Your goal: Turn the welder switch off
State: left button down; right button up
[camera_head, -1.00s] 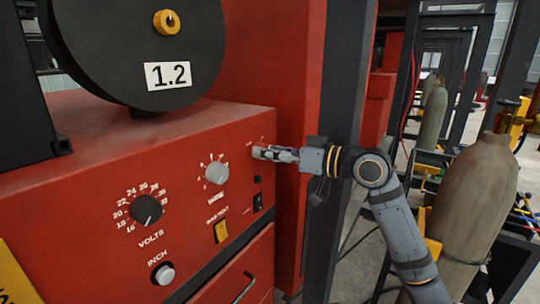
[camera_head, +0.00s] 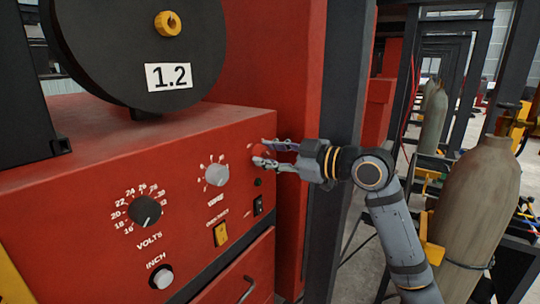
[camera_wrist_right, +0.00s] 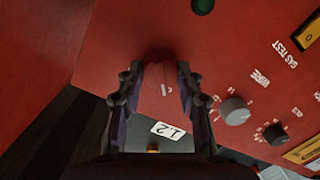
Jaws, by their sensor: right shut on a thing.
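The red welder (camera_head: 90,140) fills the left of the head view, its control panel facing me. The welder switch, a small red knob (camera_head: 262,153) at the panel's upper right, is largely covered by my fingers. My right gripper (camera_head: 264,153) is at the panel with one finger above the other, shut on the knob. In the right wrist view the knob (camera_wrist_right: 160,57) shows as a dark red shape between the fingertips, with a small white mark on the panel below it. My left gripper is out of view.
Left of the gripper are a grey wire knob (camera_head: 217,174) and a volts dial (camera_head: 145,211). A dark post (camera_head: 343,100) stands close behind my wrist, and a gas cylinder (camera_head: 478,200) stands at right.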

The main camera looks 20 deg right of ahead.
jog(key=shift+n, duration=0.3)
dwell(0.4)
jog(key=o, duration=1.2)
notch_tip(320, 180, up, 10)
